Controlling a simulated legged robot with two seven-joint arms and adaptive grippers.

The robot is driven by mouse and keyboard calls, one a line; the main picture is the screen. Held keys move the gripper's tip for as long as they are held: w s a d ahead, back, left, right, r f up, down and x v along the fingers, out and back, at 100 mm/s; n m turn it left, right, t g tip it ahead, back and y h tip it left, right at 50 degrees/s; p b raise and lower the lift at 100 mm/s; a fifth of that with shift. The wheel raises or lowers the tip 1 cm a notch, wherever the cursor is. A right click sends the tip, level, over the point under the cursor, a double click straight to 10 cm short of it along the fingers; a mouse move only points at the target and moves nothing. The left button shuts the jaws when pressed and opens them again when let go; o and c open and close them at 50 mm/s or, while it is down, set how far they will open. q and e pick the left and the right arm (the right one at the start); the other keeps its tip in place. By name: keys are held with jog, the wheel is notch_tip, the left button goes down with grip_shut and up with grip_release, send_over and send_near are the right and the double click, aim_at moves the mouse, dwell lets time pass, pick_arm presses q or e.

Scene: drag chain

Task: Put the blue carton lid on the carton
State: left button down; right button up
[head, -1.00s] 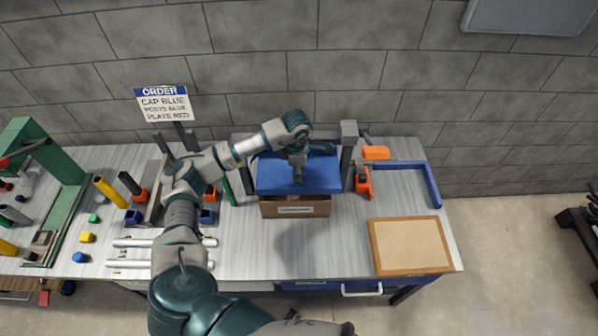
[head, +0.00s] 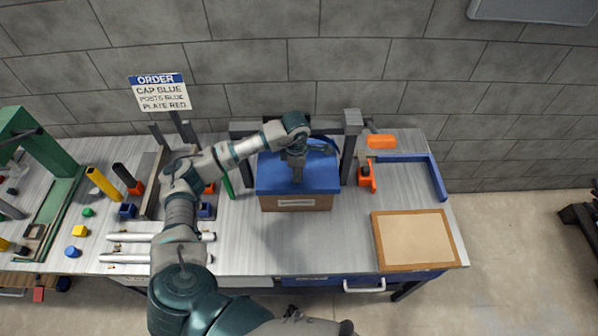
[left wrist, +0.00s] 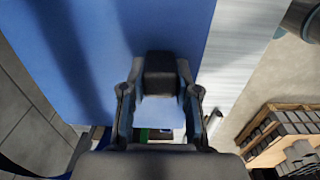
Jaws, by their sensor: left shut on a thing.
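The blue carton lid (head: 270,174) is over the top of the brown carton (head: 268,203) in the head view, and the carton's front face with a white label shows below the lid's front edge. I cannot tell whether the lid is fully seated. My left gripper (head: 297,178) points down at the middle of the lid. In the left wrist view, its fingers (left wrist: 160,90) are shut around a dark block-like grip on the blue lid (left wrist: 90,50). My right gripper is not in view.
A dark frame with posts (head: 350,145) stands around the carton's back. Orange clamps (head: 366,177) and a blue angle bar (head: 434,178) lie to the right. A wooden-framed board (head: 415,240) lies front right. An order sign (head: 160,92) stands behind left. Bench between carton and board is clear.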

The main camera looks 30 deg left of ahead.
pick_arm(q)
jog(key=shift+a+f, duration=0.15)
jog(key=shift+a, duration=0.5)
jog(key=shift+a+f, duration=0.1)
jog(key=shift+d, duration=0.45)
jog(key=shift+d+r, duration=0.2)
jog(key=shift+d, duration=0.35)
jog(key=shift+a+f, duration=0.15)
jog(key=shift+a, duration=1.05)
jog(key=shift+b, duration=0.3)
jog(key=shift+d, duration=0.4)
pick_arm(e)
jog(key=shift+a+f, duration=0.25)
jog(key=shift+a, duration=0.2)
